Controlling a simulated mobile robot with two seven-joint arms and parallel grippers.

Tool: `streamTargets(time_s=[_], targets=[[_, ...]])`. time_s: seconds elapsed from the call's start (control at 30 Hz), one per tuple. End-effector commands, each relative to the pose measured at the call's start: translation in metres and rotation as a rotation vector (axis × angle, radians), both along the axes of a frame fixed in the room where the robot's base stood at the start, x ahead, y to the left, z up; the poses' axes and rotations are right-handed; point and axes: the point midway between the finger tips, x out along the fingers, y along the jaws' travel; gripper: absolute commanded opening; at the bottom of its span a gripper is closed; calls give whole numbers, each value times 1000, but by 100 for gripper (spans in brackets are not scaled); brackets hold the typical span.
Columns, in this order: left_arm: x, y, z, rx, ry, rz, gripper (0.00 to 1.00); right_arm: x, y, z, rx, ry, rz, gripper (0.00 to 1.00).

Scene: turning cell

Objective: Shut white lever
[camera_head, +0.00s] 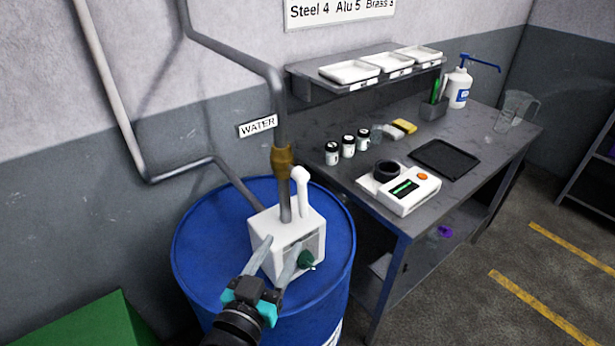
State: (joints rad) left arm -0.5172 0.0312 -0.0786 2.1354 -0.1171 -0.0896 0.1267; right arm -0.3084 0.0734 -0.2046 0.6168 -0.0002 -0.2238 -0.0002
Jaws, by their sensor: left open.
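The white lever (302,192) stands nearly upright, its rounded end at the top, beside the grey pipe and just below the brass-coloured fitting (283,161). Its lower end meets or passes behind the top of a white box (275,226) on the blue drum; I cannot tell which. My left gripper (283,243) is open, its two pale fingers spread in front of the box, below and nearer than the lever. No contact with the lever shows. The fingers hide part of the box's front. My right gripper is out of view.
A dark green part (306,258) sits at the box's front, close to the right finger. The blue drum (205,235) stands beside a grey workbench (345,180) holding a scale (412,195), small jars and a black tray (446,157). A grey pipe (278,110) runs down the wall.

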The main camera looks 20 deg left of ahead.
Motion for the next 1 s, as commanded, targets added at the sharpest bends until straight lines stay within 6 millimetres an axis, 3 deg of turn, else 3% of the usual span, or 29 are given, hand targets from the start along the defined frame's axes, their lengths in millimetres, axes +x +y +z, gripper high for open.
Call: streamTargets(time_s=[0.1,0.27,1.0], targets=[[2,0,13,-6,-42,1,53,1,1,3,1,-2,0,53],[15,-1,13,-6,-47,0,53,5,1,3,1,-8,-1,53],[126,-9,13,-6,-44,-1,53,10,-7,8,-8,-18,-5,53]])
